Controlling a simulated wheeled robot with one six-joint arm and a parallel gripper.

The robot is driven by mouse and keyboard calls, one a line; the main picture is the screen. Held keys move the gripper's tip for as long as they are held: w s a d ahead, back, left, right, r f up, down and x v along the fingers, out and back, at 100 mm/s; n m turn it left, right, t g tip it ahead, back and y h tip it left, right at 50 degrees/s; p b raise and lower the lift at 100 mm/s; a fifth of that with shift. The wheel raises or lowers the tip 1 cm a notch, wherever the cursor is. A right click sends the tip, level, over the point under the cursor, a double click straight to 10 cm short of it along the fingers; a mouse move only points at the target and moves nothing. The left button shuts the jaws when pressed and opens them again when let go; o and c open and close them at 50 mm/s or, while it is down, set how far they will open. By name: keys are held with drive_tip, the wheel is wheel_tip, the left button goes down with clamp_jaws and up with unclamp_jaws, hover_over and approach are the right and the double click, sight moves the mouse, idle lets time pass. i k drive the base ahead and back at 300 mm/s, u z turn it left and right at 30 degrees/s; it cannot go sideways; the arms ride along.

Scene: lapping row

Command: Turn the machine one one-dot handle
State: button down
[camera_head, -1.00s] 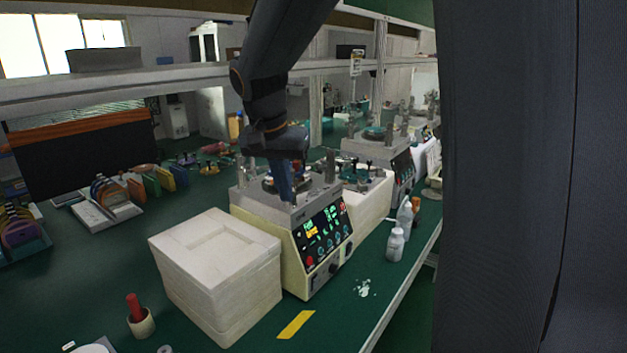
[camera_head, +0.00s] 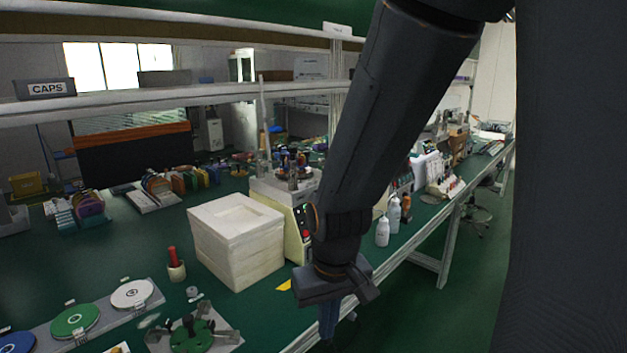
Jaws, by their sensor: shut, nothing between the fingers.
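A beige machine (camera_head: 272,192) with a black control panel stands on the green bench in the middle. My arm hides much of its panel. Its top carries several small posts and fixtures. I cannot make out a one-dot handle or any machine number. A second machine further along the bench is mostly hidden behind my arm. My gripper (camera_head: 328,326) points down at the bench's front edge, nearer to me than the machine and apart from it. It is shut and holds nothing.
A stack of white blocks (camera_head: 236,253) stands left of the machine. White bottles (camera_head: 383,232) stand right of my gripper. A red-handled tool in a cup (camera_head: 176,264), coloured discs (camera_head: 75,320) and a green fixture (camera_head: 192,335) occupy the near left. The shelf rail (camera_head: 150,103) crosses above the bench.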

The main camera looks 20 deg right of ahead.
sight(293, 170)
drive_tip(key=z, duration=0.15)
drive_tip(key=i, duration=1.05)
drive_tip(key=u, duration=0.4)
